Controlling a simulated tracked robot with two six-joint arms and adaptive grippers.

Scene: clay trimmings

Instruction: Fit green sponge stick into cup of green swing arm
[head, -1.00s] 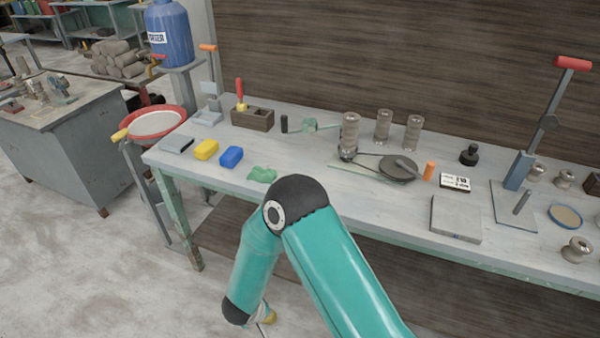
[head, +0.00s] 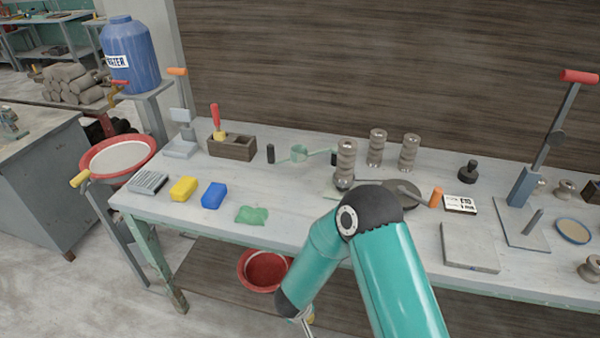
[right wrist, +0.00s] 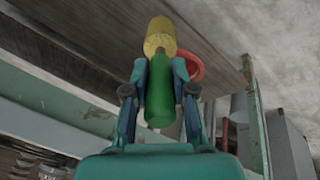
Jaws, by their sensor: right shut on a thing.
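The green sponge stick (right wrist: 158,100), a green handle with a yellow sponge head (right wrist: 159,38), is in my right gripper (right wrist: 160,75). The fingers are shut on the handle from both sides, and the sponge points away from the wrist. In the head view my right arm bends down in front of the bench, with its gripper low at the bottom edge, mostly hidden. My left gripper is not in view.
On the bench are a wooden box (head: 230,149), yellow block (head: 183,189), blue block (head: 214,195), green lump (head: 252,215) and ribbed posts (head: 346,160). A red bowl (head: 263,271) sits on the lower shelf. The front bench edge lies between arm and bench top.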

